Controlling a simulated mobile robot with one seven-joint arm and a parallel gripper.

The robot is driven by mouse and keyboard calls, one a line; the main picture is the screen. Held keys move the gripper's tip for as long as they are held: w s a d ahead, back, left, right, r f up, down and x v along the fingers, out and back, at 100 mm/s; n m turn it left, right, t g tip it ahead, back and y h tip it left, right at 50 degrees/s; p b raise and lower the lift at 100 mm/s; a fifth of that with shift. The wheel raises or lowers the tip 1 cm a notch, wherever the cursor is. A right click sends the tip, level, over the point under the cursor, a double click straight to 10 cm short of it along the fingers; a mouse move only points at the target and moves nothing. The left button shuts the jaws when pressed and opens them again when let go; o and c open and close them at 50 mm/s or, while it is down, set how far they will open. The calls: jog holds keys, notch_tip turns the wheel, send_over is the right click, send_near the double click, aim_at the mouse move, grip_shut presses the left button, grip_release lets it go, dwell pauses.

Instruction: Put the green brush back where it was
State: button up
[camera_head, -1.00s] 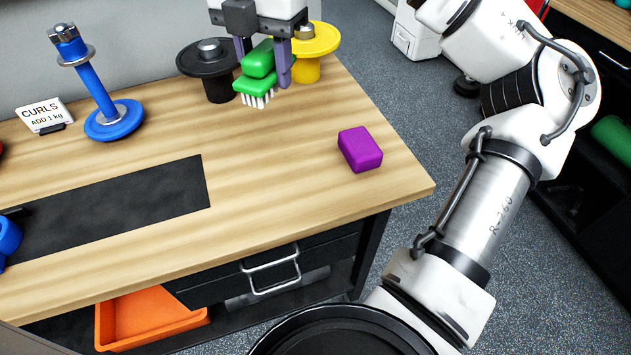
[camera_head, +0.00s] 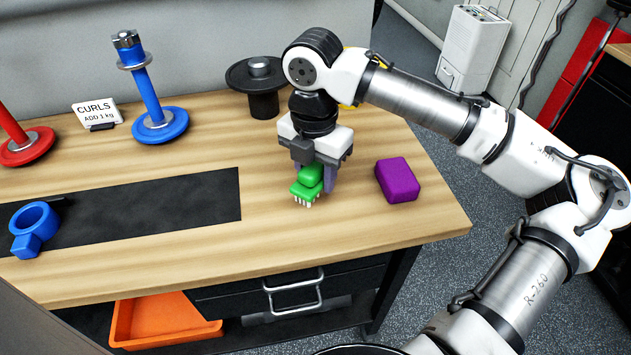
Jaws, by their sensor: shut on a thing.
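The green brush (camera_head: 308,183) has a green body and short white bristles that point down. My gripper (camera_head: 317,178) is shut on it, with the purple-grey fingers on either side of its upper part. The brush is over the wooden bench top (camera_head: 180,221), to the left of a purple block (camera_head: 397,180). The bristle tips are close to the wood; I cannot tell whether they touch it. The bench around the brush is bare.
A black mat (camera_head: 130,205) with a blue ring-shaped piece (camera_head: 35,228) lies to the left. A black spool-shaped stand (camera_head: 262,100), a blue post (camera_head: 152,95), a red post (camera_head: 20,140) and a CURLS card (camera_head: 97,113) stand behind. A yellow thing is mostly hidden behind my arm.

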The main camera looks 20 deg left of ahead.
aim_at(316, 185)
jog(key=shift+f, duration=1.5)
jog(key=shift+f, duration=0.15)
jog(key=o, duration=0.9)
jog(key=shift+o, duration=0.2)
notch_tip(316, 185, up, 12)
jog(key=shift+r+b, duration=0.2)
jog(key=shift+b, duration=0.1)
